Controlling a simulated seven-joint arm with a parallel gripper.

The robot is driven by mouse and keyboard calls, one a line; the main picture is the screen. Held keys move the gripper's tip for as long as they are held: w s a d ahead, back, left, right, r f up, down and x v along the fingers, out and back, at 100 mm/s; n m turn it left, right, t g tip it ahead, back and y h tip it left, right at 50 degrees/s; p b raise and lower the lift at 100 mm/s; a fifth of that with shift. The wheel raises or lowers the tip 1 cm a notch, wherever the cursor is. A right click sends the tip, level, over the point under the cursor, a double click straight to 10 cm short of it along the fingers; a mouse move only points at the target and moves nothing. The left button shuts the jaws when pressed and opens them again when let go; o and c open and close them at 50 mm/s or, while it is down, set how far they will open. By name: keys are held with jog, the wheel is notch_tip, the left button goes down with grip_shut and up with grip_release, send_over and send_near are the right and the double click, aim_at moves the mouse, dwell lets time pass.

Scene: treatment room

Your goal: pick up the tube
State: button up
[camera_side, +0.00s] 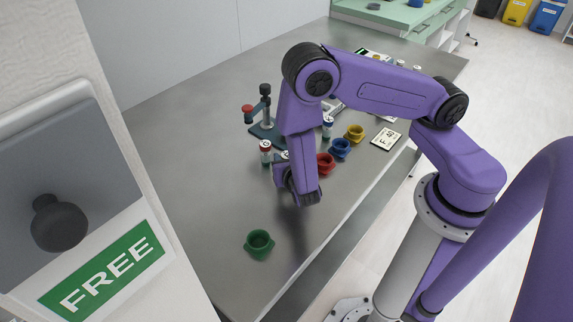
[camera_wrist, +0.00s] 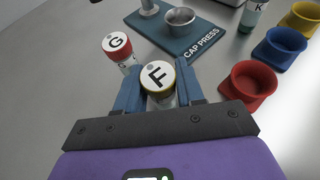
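A second tube (camera_wrist: 118,50), with a red-rimmed cap lettered G, stands just beyond the left finger. In the side view my gripper (camera_side: 284,176) is low over the steel table, and the red-capped tube (camera_side: 265,149) stands left of it. The tube at my fingers is mostly hidden there by my arm.
A blue cap press (camera_wrist: 190,38) stands beyond the tubes. Red (camera_wrist: 250,82), blue (camera_wrist: 279,47) and yellow (camera_wrist: 303,20) cups line up to the right, with a tube lettered K (camera_wrist: 252,12) behind. A green cup (camera_side: 259,244) stands alone at the near end, with bare table around it.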

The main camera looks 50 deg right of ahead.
dwell(0.3)
jog(key=shift+r, duration=0.8)
jog(key=shift+s+d+r, duration=0.65)
jog(key=shift+s+r, duration=5)
jog(key=shift+s, duration=1.15)
jog(key=w+f+m+g+h, duration=0.2)
jog(key=w+f+m, duration=0.1)
jog(key=w, duration=0.8)
jog(key=w+d+f+m+g+h, duration=0.2)
jog(key=w+d, duration=0.8)
jog(key=w, duration=0.1)
jog(key=shift+w+d+f, duration=0.1)
jog(key=shift+w+f, duration=0.05)
jog(key=shift+f, duration=2.6)
jog(key=shift+f, duration=0.6)
